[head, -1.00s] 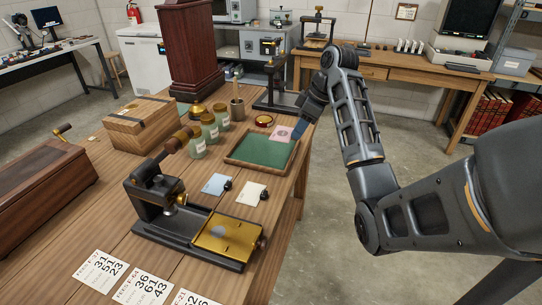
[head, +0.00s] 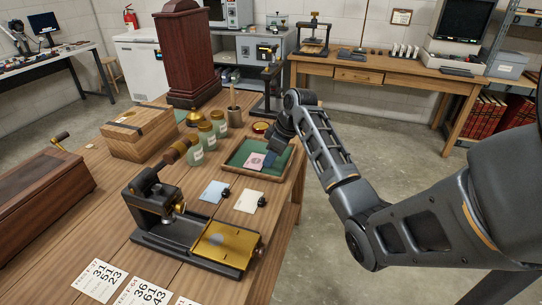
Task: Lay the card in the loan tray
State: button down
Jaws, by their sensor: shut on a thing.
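The loan tray is a wooden-rimmed tray with a green lining (head: 239,153) on the table, right of the jars. A pale pink card (head: 255,161) with a dark reddish print shows over the tray's green lining. My gripper (head: 268,160) is shut on the card's right edge, reaching in over the tray from the right. I cannot tell whether the card touches the lining or is held just above it.
A blue card (head: 214,191) and a cream card (head: 249,201) with black knobs lie in front of the tray. A press with a brass plate (head: 225,245) stands nearer.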

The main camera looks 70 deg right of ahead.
jog(key=shift+f, duration=0.15)
jog(key=c, duration=0.9)
grip_release()
jog(key=shift+c, duration=0.2)
jog(key=v, duration=1.2)
jog(key=shift+r, duration=0.25)
